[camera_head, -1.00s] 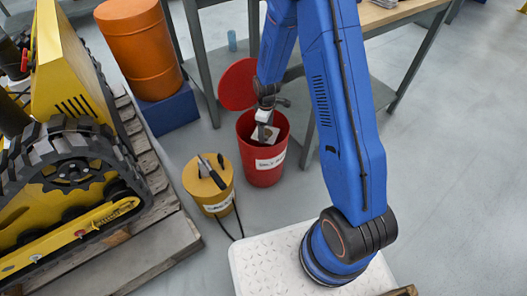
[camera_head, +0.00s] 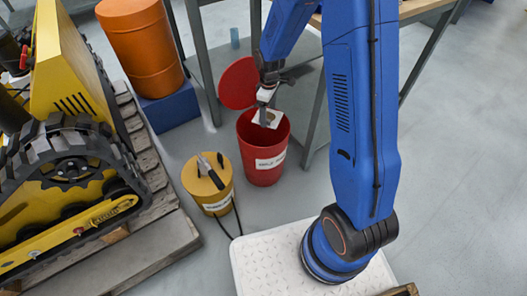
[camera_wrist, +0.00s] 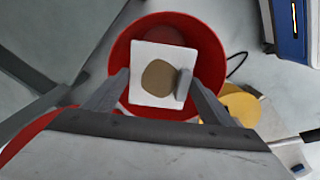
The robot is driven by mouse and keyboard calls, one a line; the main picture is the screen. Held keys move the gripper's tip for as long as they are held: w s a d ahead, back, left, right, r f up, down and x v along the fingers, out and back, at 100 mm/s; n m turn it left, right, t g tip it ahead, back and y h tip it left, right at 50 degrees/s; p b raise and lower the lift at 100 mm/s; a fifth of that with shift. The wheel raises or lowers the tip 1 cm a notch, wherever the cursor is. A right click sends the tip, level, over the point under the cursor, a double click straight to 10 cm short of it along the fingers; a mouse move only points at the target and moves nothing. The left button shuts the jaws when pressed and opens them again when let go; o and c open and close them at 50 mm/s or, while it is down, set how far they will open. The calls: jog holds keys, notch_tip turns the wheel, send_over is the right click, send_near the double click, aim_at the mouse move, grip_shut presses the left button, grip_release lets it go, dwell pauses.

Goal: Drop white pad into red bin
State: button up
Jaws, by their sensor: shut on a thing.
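The white pad (camera_wrist: 147,95) is a square with a brown round patch in its middle. My gripper (camera_head: 264,108) is shut on the pad and holds it over the mouth of the red bin (camera_head: 262,165). In the wrist view the pad lies between the fingers of my gripper (camera_wrist: 152,92), with the bin's round rim (camera_wrist: 215,60) around it. The red bin stands upright on the floor, with a white label on its front. Its round red lid (camera_head: 238,84) stands open behind it. The bin's floor is partly hidden by the pad.
A yellow can (camera_head: 208,186) with a dark-handled tool on its lid stands left of the bin. An orange drum (camera_head: 142,45) stands on a blue block (camera_head: 169,108). A yellow tracked machine (camera_head: 60,180) sits on a pallet at left. A workbench (camera_head: 405,10) is behind.

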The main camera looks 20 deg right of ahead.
aim_at(268, 117)
jog(key=shift+f, duration=1.65)
jog(key=o, duration=1.2)
notch_tip(268, 117, up, 17)
jog(key=shift+r, duration=0.2)
